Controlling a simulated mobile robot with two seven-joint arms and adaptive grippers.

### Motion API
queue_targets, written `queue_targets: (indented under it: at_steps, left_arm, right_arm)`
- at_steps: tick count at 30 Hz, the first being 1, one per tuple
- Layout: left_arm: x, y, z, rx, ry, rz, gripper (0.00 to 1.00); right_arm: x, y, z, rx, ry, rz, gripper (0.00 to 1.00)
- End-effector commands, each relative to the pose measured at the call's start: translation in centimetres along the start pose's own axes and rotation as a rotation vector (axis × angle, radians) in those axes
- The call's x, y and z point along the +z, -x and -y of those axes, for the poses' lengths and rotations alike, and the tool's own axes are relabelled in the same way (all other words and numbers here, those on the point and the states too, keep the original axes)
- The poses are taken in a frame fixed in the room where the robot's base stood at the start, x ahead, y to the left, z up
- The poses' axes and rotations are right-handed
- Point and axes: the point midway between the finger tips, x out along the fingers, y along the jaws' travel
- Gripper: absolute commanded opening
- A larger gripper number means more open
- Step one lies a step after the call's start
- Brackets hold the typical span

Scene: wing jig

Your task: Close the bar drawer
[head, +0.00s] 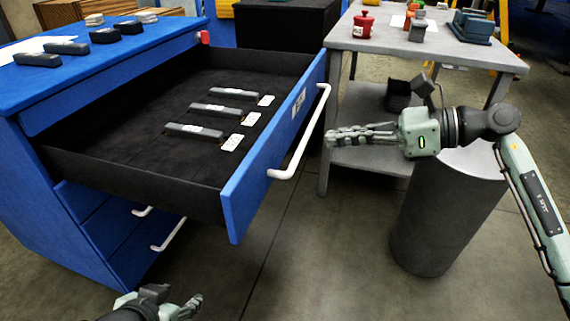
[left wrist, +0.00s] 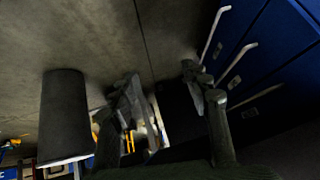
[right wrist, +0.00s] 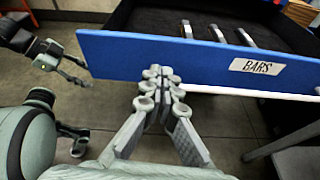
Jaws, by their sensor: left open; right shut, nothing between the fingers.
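The bar drawer stands open, pulled out from the blue cabinet. Its blue front (head: 262,165) carries a white handle (head: 302,137) and a small label, which reads BARS in the right wrist view (right wrist: 257,66). Three grey bars with white tags lie on the drawer's dark floor (head: 130,150). My right gripper (head: 330,137) is shut and empty, its tips pointing at the drawer front just right of the handle. In the right wrist view its tips (right wrist: 160,76) overlap the front's lower edge; contact cannot be told. My left gripper (head: 190,305) is open, low in front of the cabinet.
Two lower drawers with white handles (head: 168,234) sit shut below. A dark cylinder (head: 430,225) stands under my right arm. A grey table (head: 455,50) with a red pot (head: 364,24) stands at the right. Bars lie on the cabinet top (head: 100,65). Floor between is clear.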

Motion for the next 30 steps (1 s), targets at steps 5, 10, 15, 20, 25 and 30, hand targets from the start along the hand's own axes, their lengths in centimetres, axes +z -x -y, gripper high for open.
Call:
queue_targets:
  at_steps: [5, 10, 15, 20, 25, 30]
  left_arm:
    - [-0.6, 0.6, -0.1, 0.002, -0.001, -0.024, 0.48]
    - [-0.3, 0.7, 0.1, -0.002, -0.001, -0.009, 0.48]
    - [0.5, 0.8, 0.5, -0.011, 0.0, 0.029, 0.48]
    - [1.3, 0.9, 0.8, -0.019, 0.001, 0.064, 0.48]
    - [2.4, 1.2, 1.4, -0.031, 0.003, 0.114, 0.48]
    - [3.6, 1.5, 1.9, -0.042, 0.006, 0.168, 0.48]
  right_arm:
    - [-2.6, 1.3, 0.8, -0.006, 0.109, -0.191, 0.0]
    - [-3.1, 0.0, 0.8, -0.002, 0.115, -0.208, 0.0]
    - [-3.7, -3.2, 0.7, 0.0, 0.111, -0.204, 0.0]
    - [-4.4, -6.7, 0.8, 0.0, 0.111, -0.203, 0.0]
    - [-4.2, -9.7, 0.8, -0.002, 0.113, -0.201, 0.0]
    - [-3.7, -11.5, 0.8, -0.003, 0.112, -0.204, 0.0]
